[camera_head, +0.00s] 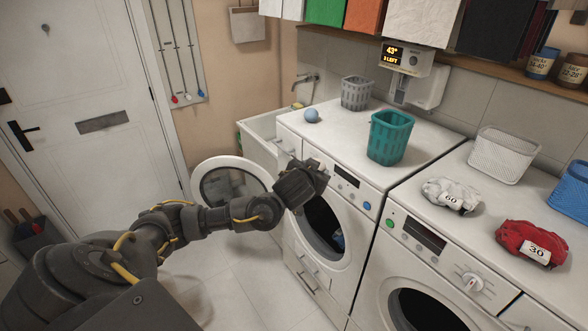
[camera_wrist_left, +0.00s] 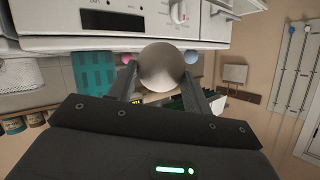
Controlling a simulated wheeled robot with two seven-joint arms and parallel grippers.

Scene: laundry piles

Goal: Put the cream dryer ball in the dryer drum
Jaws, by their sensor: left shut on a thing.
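My left gripper (camera_head: 318,172) is shut on a pale cream-grey ball (camera_wrist_left: 162,66), which sits between the two fingers in the left wrist view. In the head view the gripper hides most of the ball. The gripper is in front of the control panel of the left white machine (camera_head: 372,180), above its round opening. That machine's round door (camera_head: 230,186) stands open to the left. Its dark drum (camera_head: 322,222) is partly hidden by my arm, and something blue shows inside. My right gripper is not in view.
On the left machine's top are a blue ball (camera_head: 311,115), a grey basket (camera_head: 356,93) and a teal basket (camera_head: 390,137). The right machine (camera_head: 440,240) carries a grey bundle (camera_head: 451,195), a red bundle (camera_head: 524,243) and a white basket (camera_head: 501,155). A sink (camera_head: 262,135) stands behind the open door.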

